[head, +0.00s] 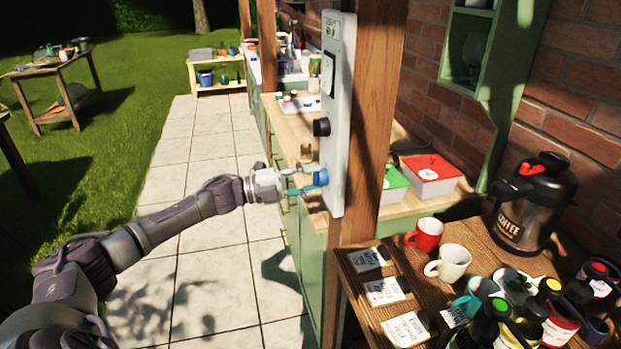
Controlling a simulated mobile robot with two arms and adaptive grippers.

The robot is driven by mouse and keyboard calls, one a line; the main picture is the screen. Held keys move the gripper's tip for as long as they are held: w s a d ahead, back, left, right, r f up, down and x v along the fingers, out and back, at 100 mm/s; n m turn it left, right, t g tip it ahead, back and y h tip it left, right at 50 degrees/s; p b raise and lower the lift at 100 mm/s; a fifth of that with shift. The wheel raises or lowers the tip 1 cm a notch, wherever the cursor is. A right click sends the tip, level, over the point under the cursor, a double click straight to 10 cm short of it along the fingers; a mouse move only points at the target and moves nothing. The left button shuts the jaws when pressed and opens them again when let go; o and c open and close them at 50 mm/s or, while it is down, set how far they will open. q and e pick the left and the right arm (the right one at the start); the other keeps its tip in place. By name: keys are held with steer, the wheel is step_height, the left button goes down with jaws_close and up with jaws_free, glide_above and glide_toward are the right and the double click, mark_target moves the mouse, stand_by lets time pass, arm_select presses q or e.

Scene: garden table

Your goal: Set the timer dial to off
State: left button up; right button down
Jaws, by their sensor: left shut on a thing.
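A tall white panel (338,150) is fixed upright on a wooden post. It carries a black knob (321,127) at mid height and a blue knob (321,177) lower down. My left gripper (308,181) reaches in from the left and is shut on the blue knob, with its teal fingers at the knob's sides. Which knob is the timer dial, and its markings and setting, are too small to read. My right gripper does not show.
The wooden post (378,100) stands right behind the panel. A near table (440,255) holds a red mug (425,234), a white mug (449,262), a coffee pot (533,205) and several bottles. A counter with lidded boxes (431,176) runs behind. The paved path (205,215) is clear.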

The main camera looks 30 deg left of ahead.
arm_select(q)
steer(key=shift+f, duration=0.2)
steer(key=o, duration=1.1)
steer(key=shift+r, duration=0.1)
steer(key=v, duration=1.2)
steer(key=shift+w, duration=0.1)
